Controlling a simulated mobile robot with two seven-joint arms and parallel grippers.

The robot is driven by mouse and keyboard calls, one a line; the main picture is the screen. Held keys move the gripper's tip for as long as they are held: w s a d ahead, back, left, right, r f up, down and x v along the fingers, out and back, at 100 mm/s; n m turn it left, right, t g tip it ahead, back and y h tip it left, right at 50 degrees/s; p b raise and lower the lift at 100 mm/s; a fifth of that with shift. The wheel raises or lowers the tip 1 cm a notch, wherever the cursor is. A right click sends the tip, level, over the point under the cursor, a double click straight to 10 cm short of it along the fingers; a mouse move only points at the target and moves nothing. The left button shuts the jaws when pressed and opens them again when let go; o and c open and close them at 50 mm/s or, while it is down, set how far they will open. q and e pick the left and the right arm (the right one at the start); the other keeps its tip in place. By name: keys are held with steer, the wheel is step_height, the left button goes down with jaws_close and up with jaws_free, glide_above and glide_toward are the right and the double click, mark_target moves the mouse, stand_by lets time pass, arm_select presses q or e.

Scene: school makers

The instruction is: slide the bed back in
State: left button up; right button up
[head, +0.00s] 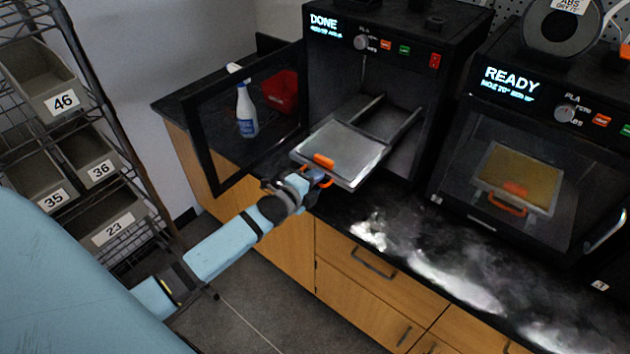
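The silver print bed (345,150) sticks out of the front of the left printer (405,50), whose display reads DONE. It rests on two dark rails running back into the open chamber. An orange tab lies on the bed's front part, and an orange handle (327,183) shows at its front edge. My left gripper (312,177) is at that front edge, at the handle, and partly hides it. The fingers are too small and overlapped to tell whether they are closed on the handle. My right gripper is not in view.
The left printer's dark-framed door (245,115) stands swung open to the left. A spray bottle (246,110) and a red bin (281,91) show through it. The right printer (530,130) reads READY and has a tan plate inside. A bin rack (75,130) stands at left.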

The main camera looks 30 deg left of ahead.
mark_target(362, 135)
arm_select(q)
steer(key=shift+w, duration=0.1)
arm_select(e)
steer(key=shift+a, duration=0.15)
